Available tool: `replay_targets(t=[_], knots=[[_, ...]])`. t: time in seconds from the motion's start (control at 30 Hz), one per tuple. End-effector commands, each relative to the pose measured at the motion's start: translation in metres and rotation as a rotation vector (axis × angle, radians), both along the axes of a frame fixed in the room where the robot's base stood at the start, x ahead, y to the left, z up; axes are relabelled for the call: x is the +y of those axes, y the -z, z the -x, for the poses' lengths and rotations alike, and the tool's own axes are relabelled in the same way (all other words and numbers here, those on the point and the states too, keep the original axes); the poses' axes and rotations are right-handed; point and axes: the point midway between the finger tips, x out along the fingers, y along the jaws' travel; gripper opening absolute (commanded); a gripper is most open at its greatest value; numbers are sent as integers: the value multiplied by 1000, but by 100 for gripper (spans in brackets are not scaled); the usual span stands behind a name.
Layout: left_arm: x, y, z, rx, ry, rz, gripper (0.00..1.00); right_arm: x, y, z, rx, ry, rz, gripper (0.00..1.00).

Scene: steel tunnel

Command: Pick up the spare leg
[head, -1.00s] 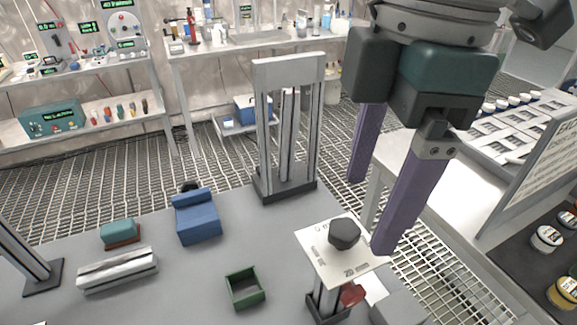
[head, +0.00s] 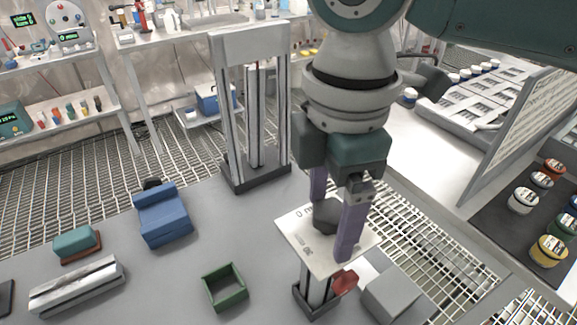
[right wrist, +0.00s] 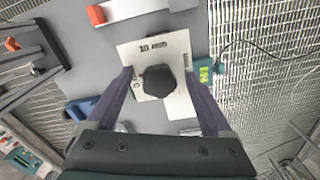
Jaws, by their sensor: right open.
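A dark faceted piece (head: 325,217), which may be the spare leg, sits on a white plate (head: 296,240) printed with millimetre marks. The plate tops a short metal stand (head: 316,290). I cannot tell whether a shaft continues below the piece. My right gripper (head: 333,232) points down with its purple fingers apart on either side of the dark piece. In the right wrist view, the dark piece (right wrist: 159,81) lies between the open fingers (right wrist: 160,73), with gaps visible on both sides. The near finger partly covers it in the head view. My left gripper is not in view.
A tall grey frame (head: 220,115) stands just behind left of the stand. A red knob (head: 345,281) and a grey block (head: 395,293) are close at its right. A green open box (head: 226,298), blue block (head: 163,217) and silver bar (head: 76,286) lie left on the grey table.

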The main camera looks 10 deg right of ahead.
Motion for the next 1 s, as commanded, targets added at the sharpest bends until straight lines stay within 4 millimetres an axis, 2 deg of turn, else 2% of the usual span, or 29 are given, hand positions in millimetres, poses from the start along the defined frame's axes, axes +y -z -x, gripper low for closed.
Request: replay_targets(t=[0.23, 0.9, 1.0], knots=[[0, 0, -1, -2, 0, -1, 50, 0, 2, 0, -1, -1, 0, 84], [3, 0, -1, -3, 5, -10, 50, 0, 1, 0, -2, 0, 0, 8], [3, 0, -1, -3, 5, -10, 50, 0, 1, 0, -1, 0, 0, 0]])
